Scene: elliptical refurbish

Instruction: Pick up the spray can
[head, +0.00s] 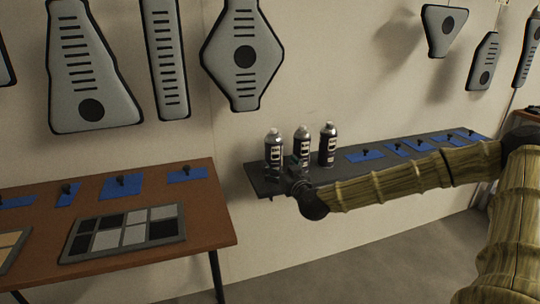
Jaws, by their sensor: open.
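Three similar spray cans, dark with silvery tops and pale labels, stand upright at the left end of a dark narrow shelf (264,186) in the head view. They are the left can (273,150), the middle can (302,142) and the right can (328,145). My gripper (298,172) is open, small and dark at the end of my arm, just in front of the middle can's lower part. It hides part of that can's base. I cannot tell whether it touches a can or whether its fingers are around one.
Blue mats with small black items lie along the shelf, such as one mat (364,156). My arm crosses in front of the shelf. A brown table (205,222) at left holds a grey checkered panel (125,232). Grey padded panels (243,55) hang on the wall.

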